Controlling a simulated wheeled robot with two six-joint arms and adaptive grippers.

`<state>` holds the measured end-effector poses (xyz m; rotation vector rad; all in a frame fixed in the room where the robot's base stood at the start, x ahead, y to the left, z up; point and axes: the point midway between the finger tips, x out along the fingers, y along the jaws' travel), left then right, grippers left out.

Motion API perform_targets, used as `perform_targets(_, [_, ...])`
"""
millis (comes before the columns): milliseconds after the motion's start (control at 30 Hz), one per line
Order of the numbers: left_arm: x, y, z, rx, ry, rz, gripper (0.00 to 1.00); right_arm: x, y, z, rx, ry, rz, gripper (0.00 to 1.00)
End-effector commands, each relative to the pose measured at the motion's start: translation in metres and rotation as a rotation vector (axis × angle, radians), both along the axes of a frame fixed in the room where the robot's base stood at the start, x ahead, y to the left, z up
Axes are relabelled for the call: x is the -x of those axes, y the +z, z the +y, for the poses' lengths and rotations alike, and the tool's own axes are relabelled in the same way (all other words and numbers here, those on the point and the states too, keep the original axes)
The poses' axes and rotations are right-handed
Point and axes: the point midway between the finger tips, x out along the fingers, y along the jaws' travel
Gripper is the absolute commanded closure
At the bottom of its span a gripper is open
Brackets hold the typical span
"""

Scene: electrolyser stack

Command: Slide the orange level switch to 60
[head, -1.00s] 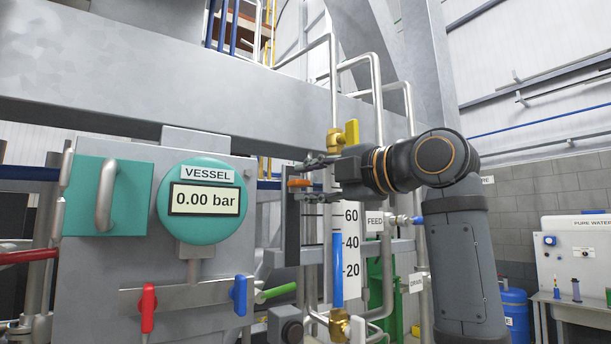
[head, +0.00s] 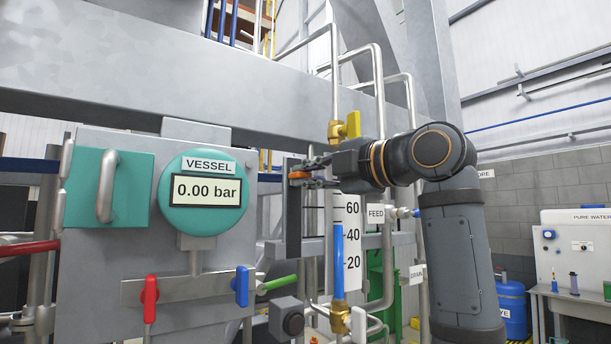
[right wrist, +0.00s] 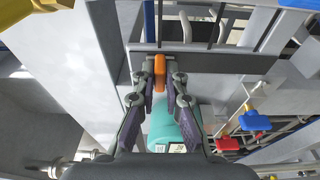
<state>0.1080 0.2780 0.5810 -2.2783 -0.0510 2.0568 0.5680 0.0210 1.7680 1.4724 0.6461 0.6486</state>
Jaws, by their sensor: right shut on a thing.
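The orange level switch (head: 298,175) sits on a dark upright rail (head: 293,225) to the left of the level gauge. My right gripper (head: 306,173) reaches in from the right and is shut on the switch. In the right wrist view the orange switch (right wrist: 159,72) shows between my two fingertips (right wrist: 160,84). The white scale (head: 352,270) reads 20, 40 and 60. The blue column (head: 339,262) beside it stands a little above 40. The switch is higher in the picture than the 60 mark. My left gripper is out of view.
A yellow valve handle (head: 353,124) is just above my right gripper. The teal vessel gauge (head: 203,222) reads 0.00 bar. Red (head: 149,298) and blue (head: 241,286) handles sit below it. A grey beam (head: 200,75) crosses above.

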Motion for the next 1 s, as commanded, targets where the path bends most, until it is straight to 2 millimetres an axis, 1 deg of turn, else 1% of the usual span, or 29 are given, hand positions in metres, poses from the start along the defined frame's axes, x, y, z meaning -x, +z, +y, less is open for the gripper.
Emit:
perform_targets(33, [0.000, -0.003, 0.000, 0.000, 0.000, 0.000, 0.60, 0.000, -0.004, 0.000, 0.001, -0.001, 0.001, 1.00])
perform_targets(400, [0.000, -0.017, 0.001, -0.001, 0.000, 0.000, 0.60, -0.001, -0.020, 0.000, 0.002, -0.001, 0.003, 1.00])
perform_targets(900, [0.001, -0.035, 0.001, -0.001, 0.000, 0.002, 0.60, -0.001, -0.040, 0.000, 0.002, 0.000, 0.003, 1.00])
perform_targets(1000, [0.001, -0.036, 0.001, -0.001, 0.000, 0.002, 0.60, -0.001, -0.041, 0.000, 0.002, 0.000, 0.003, 1.00])
